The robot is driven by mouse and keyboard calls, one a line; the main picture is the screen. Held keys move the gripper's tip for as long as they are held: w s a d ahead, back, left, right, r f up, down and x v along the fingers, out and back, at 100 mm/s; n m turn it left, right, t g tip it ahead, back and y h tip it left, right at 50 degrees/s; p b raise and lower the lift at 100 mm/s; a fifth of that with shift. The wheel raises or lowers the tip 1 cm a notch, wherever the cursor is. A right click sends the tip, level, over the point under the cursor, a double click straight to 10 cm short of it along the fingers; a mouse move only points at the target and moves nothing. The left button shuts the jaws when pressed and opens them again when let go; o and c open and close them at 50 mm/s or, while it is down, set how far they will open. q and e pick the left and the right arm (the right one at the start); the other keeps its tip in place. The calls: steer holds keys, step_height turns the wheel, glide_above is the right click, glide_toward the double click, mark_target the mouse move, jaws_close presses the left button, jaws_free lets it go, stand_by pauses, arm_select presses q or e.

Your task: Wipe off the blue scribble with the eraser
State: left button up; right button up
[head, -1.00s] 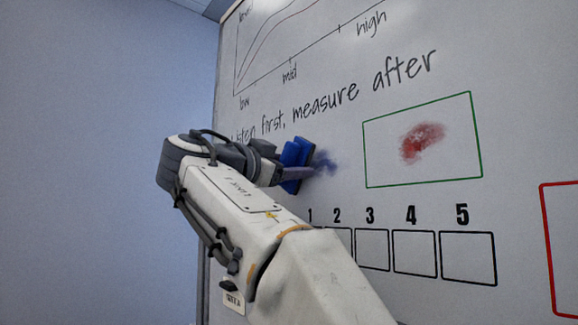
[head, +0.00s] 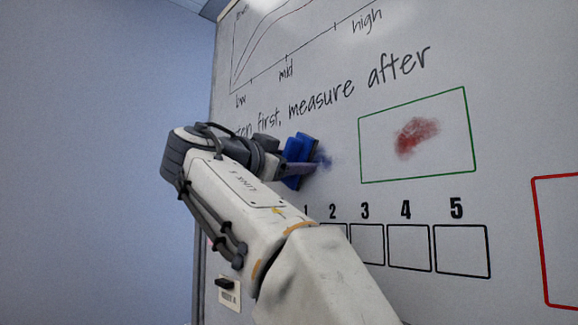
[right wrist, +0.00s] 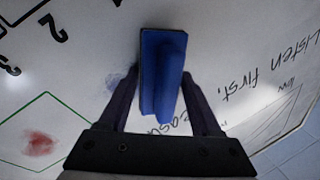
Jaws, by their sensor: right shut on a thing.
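A blue eraser (head: 298,160) is held in my right gripper (head: 285,165) at the whiteboard, with its dark pad side toward the board. In the right wrist view the eraser (right wrist: 163,75) sits between the two fingers of the gripper (right wrist: 165,90), which is shut on it. The blue scribble (head: 323,159) is a faint smudge just right of the eraser; part of it may be hidden behind the eraser. It also shows as a pale smudge in the right wrist view (right wrist: 114,82). Whether the pad touches the board is hard to tell. My left gripper is not in view.
The whiteboard (head: 400,200) carries a red smudge (head: 416,137) inside a green frame, to the right of the eraser. Numbered boxes (head: 407,247) lie below, handwriting (head: 330,95) and a graph above. A red frame (head: 556,240) is at the far right.

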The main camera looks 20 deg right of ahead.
mark_target(342, 153)
steer(key=s, duration=0.1)
steer(key=s+b, duration=0.1)
steer(key=shift+s+d, duration=0.35)
steer(key=shift+d, duration=0.05)
steer(key=shift+s+d+f+b, duration=0.15)
steer(key=shift+s+d+b, duration=0.25)
steer(key=shift+s+b, duration=0.5)
steer(key=shift+s+d+b, duration=0.3)
steer(key=shift+s+b, duration=0.2)
steer(key=shift+s, duration=0.25)
steer(key=shift+s+d+b, duration=0.35)
steer(key=shift+s+b, duration=0.1)
steer(key=shift+s, duration=0.35)
steer(key=shift+s+d+b, duration=0.3)
steer(key=shift+s+b, duration=0.2)
steer(key=shift+s, duration=0.25)
steer(key=shift+r, duration=0.2)
